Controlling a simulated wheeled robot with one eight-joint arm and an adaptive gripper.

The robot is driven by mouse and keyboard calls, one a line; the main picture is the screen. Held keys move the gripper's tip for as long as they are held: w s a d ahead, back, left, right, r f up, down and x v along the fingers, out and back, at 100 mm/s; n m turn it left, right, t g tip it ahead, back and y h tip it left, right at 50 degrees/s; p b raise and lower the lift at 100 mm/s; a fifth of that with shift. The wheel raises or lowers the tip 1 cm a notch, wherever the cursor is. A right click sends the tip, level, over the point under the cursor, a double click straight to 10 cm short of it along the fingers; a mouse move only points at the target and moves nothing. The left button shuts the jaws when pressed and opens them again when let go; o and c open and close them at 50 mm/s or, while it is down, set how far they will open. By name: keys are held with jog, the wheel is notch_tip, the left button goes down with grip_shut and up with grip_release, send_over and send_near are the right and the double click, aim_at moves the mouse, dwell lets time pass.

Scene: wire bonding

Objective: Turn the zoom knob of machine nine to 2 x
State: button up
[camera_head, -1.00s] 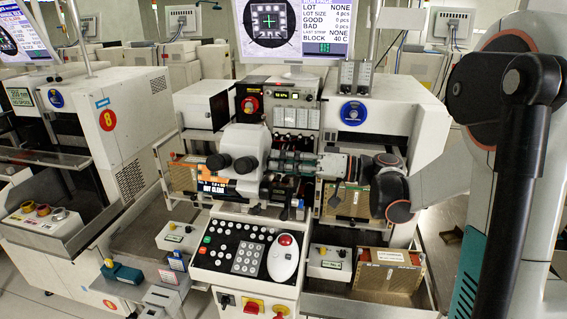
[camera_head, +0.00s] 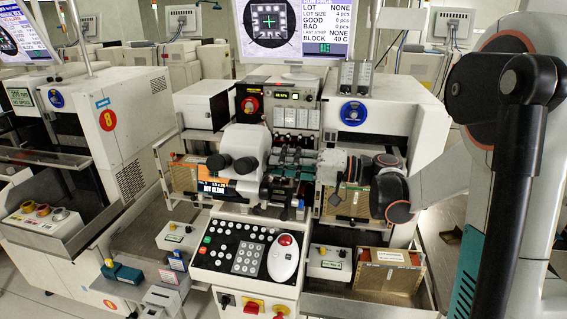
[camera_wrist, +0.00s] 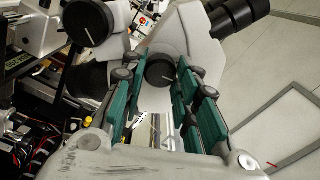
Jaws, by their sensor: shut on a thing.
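The machine in front of me has a white microscope head (camera_head: 243,145) with dark eyepieces (camera_head: 232,164). My gripper (camera_head: 274,158) reaches in from the right to the side of this head. In the wrist view my gripper (camera_wrist: 160,73) has its teal fingers on either side of a round dark knob (camera_wrist: 159,66) with a white line. It is shut on that knob, which my gripper mostly hides in the head view. A small dark display (camera_head: 217,187) below the eyepieces shows a magnification line that seems to read about 1.5 x, above "NOT CLEAR". No number nine is visible.
A second dark knob (camera_wrist: 90,22) with a white line stands at upper left in the wrist view. The keypad panel (camera_head: 240,250) lies below the head. A monitor (camera_head: 296,28) stands above. The machine to the left carries a red 8 (camera_head: 107,120).

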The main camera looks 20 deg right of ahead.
jog(key=m, duration=0.5)
jog(key=shift+f+m, duration=0.1)
jog(key=shift+m, duration=0.3)
dwell(0.4)
jog(key=o, duration=1.1)
jog(key=v, duration=1.2)
